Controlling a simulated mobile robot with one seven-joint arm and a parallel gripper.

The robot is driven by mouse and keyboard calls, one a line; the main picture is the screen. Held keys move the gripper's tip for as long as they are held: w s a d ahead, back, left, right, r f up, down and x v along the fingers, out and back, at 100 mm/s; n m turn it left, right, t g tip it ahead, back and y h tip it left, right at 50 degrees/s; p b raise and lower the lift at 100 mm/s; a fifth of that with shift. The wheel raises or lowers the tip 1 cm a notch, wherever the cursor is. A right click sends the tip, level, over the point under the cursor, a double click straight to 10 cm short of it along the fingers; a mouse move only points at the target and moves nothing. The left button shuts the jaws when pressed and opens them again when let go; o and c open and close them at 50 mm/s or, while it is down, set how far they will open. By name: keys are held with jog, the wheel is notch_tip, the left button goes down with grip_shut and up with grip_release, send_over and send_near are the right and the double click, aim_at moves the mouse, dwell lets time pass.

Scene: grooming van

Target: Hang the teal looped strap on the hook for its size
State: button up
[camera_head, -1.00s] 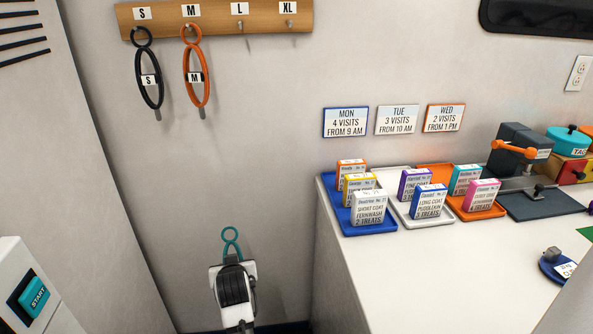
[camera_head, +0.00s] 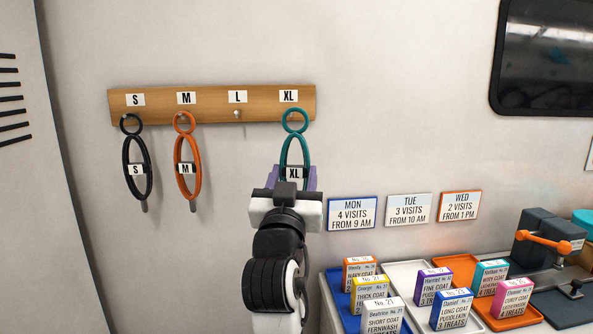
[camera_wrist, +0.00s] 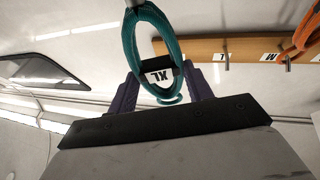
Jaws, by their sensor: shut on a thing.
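The teal looped strap (camera_head: 282,152) carries an XL tag. It hangs upright with its small ring on top, in front of the board just below the XL label. The XL hook is not clearly seen, so I cannot tell whether the ring is around it. My gripper (camera_head: 292,182) is shut on the strap at its tag, a purple finger on each side. In the wrist view the teal strap (camera_wrist: 129,45) stands between the fingers (camera_wrist: 162,92). The wooden hook board (camera_head: 212,104) has labels S, M, L and XL.
A black strap (camera_head: 126,165) hangs at S and an orange strap (camera_head: 178,165) at M. The L hook (camera_head: 237,114) is bare. Wall signs (camera_head: 352,212) are right of my gripper. The counter below holds trays with several boxes (camera_head: 380,318).

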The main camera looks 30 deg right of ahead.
jog(key=shift+s+r, duration=0.25)
jog(key=shift+r, duration=0.35)
jog(key=w+d+f+b, duration=0.1)
jog(key=w+d, duration=0.3)
jog(key=w, duration=0.5)
jog(key=shift+d+f, duration=0.2)
jog(key=shift+f, duration=0.3)
jog(key=shift+w, duration=0.1)
dwell(0.6)
jog(key=o, duration=1.1)
